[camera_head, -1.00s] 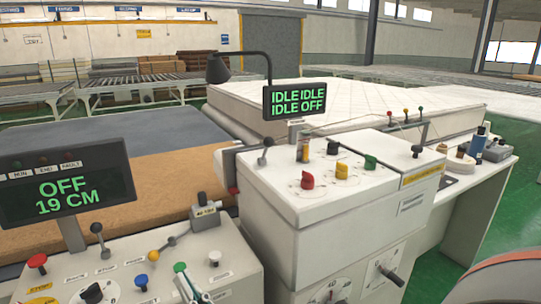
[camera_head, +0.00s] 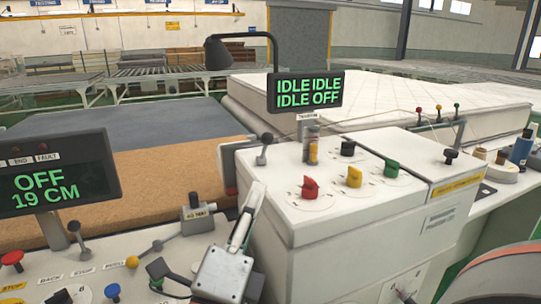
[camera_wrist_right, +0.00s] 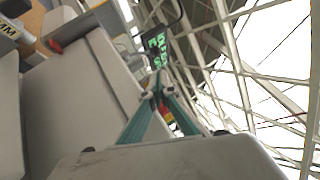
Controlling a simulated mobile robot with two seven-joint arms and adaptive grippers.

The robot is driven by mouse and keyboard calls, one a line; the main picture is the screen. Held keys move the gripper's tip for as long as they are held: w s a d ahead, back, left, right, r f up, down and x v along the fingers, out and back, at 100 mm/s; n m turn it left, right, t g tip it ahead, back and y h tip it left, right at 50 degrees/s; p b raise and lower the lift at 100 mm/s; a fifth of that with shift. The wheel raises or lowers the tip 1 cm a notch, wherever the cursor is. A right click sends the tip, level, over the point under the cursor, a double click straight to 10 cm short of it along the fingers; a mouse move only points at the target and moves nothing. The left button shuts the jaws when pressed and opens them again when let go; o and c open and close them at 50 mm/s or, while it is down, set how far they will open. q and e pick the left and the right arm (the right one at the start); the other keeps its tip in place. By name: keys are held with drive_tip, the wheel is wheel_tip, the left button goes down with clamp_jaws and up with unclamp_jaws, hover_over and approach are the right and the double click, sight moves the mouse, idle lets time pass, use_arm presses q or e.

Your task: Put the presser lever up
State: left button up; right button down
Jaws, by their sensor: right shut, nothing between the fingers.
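A small lever with a dark ball knob (camera_head: 266,138) stands upright at the left edge of the white machine box; I cannot read a label marking it as the presser lever. My right gripper (camera_head: 257,187) is shut and empty, its fingers pointing up in front of the box, below and left of the red knob and apart from that lever. In the right wrist view its green fingers (camera_wrist_right: 158,92) meet at the tips, with the box behind them. My left gripper is not in view.
The machine box carries red (camera_head: 310,188), yellow (camera_head: 354,176) and green (camera_head: 391,168) knobs and a display (camera_head: 305,91) reading IDLE and OFF. Another display (camera_head: 50,180) reads OFF 19 CM over a left panel with several buttons and levers. A white mattress (camera_head: 400,102) lies behind.

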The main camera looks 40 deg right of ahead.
sight(265, 146)
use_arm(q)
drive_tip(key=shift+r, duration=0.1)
use_arm(e)
drive_tip(key=shift+w+f+y, duration=0.15)
drive_tip(key=shift+f+y, duration=0.05)
drive_tip(key=shift+y, duration=0.1)
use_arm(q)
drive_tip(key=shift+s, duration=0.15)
use_arm(e)
drive_tip(key=shift+r, duration=0.1)
drive_tip(key=x, duration=0.8)
drive_tip(key=shift+w+d+r+p, duration=0.1)
drive_tip(key=shift+d+r+p, duration=0.1)
drive_tip(key=shift+p, duration=0.1)
drive_tip(key=shift+w+d+r, duration=0.1)
drive_tip(key=shift+w+d, duration=0.3)
drive_tip(key=shift+d, duration=0.05)
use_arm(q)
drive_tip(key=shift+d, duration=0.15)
use_arm(e)
drive_tip(key=shift+d, duration=0.1)
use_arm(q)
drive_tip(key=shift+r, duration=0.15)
use_arm(e)
drive_tip(key=shift+w, duration=0.1)
